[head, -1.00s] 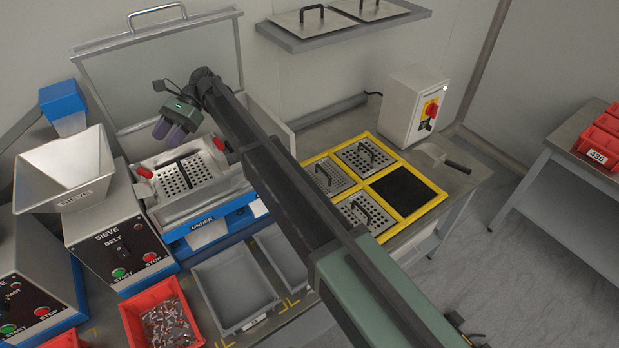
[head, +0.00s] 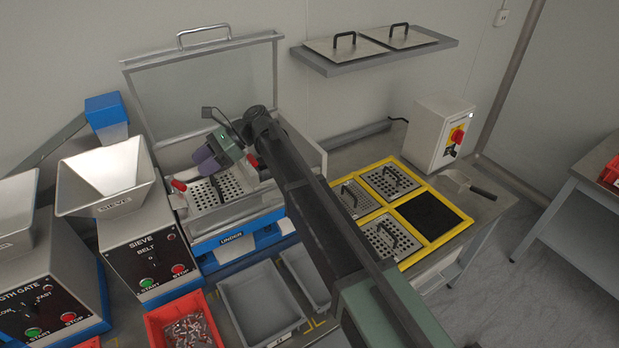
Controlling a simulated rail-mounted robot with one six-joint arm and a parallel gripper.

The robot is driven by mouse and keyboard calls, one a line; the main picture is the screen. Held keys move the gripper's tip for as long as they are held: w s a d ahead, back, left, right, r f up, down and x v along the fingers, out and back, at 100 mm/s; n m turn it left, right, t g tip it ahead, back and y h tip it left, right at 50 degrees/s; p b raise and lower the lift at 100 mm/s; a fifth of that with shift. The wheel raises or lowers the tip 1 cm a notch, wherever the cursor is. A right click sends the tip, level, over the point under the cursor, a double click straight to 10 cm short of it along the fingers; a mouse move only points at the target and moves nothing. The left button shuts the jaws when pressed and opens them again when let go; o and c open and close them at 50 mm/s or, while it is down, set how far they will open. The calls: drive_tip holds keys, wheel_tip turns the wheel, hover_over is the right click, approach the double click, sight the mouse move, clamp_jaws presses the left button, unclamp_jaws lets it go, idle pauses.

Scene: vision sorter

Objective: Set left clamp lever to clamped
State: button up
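The left clamp lever (head: 179,185) has a red grip and sits at the left edge of the sieve machine's perforated plate (head: 205,197). The right clamp lever (head: 252,160), also red-tipped, is at the plate's right side, partly hidden behind my arm. My gripper (head: 203,160), with purple fingers, is above the back of the plate, between the two levers. It appears apart from the left lever. The fingers overlap in this view, so their opening is unclear. I cannot tell the clamp positions surely.
The machine's clear lid (head: 205,85) stands raised behind. A metal hopper (head: 110,175) and control box (head: 150,262) stand close on the left. Grey trays (head: 262,300) and a red bin (head: 185,322) are in front. A yellow-framed rack (head: 405,262) is right.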

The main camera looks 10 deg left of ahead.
drive_tip(key=d+f+n+t+h+p, duration=0.1)
drive_tip(key=d+n+t+h, duration=0.1)
drive_tip(key=d, duration=1.1)
drive_tip(key=d+f+n+t+h+p, duration=0.2)
drive_tip(key=d+t, duration=0.2)
drive_tip(key=d, duration=1)
drive_tip(key=shift+s+f+n, duration=0.3)
drive_tip(key=shift+s, duration=0.05)
